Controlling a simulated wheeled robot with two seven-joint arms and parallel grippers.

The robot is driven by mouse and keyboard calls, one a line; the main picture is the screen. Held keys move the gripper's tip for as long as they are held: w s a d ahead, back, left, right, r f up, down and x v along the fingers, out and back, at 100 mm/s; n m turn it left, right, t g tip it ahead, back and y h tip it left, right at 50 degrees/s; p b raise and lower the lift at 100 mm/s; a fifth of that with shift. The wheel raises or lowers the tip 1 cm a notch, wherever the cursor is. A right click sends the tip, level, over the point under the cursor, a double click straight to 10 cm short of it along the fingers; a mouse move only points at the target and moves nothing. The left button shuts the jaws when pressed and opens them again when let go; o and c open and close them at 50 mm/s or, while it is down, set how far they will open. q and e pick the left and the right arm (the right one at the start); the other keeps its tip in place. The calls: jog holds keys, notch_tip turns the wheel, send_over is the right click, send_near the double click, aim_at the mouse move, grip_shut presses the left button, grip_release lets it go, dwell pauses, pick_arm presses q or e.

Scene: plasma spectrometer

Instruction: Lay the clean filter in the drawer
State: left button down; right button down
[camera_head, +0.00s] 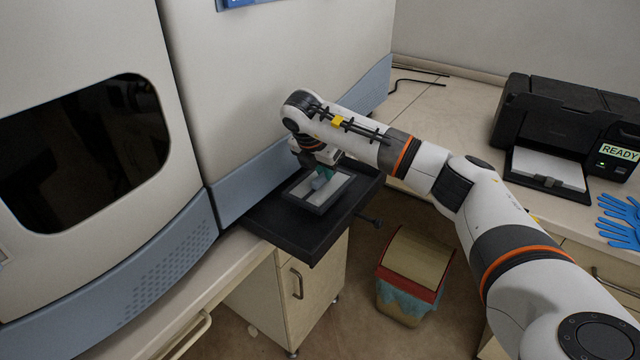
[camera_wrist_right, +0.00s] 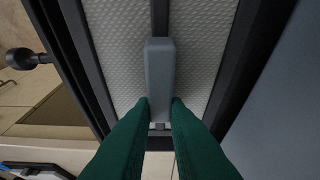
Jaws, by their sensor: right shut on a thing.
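The clean filter (camera_head: 336,188) is a pale mesh panel with a dark frame and a grey central handle. It is in or just over the open black drawer (camera_head: 290,229) that juts from the spectrometer; I cannot tell whether it rests on the drawer floor. My right gripper (camera_head: 321,174) is above it, its green fingers shut on the handle. In the right wrist view the fingers (camera_wrist_right: 159,112) pinch the near end of the handle, and the white mesh of the filter (camera_wrist_right: 205,60) shows on both sides. My left gripper is not in view.
The spectrometer (camera_head: 270,80) stands behind and left of the drawer. A dark knob (camera_head: 371,221) sticks out at the drawer's right. A bin (camera_head: 413,272) stands on the floor below. A printer (camera_head: 560,130) and blue gloves (camera_head: 622,212) lie on the right counter.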

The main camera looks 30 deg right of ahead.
aim_at(323, 184)
notch_tip(323, 184, down, 4)
jog(key=shift+r+p, duration=0.15)
jog(key=shift+p, duration=0.2)
jog(key=shift+f, duration=0.45)
jog(key=c, duration=1.4)
grip_release()
jog(key=b+v, duration=0.2)
jog(key=v, duration=1)
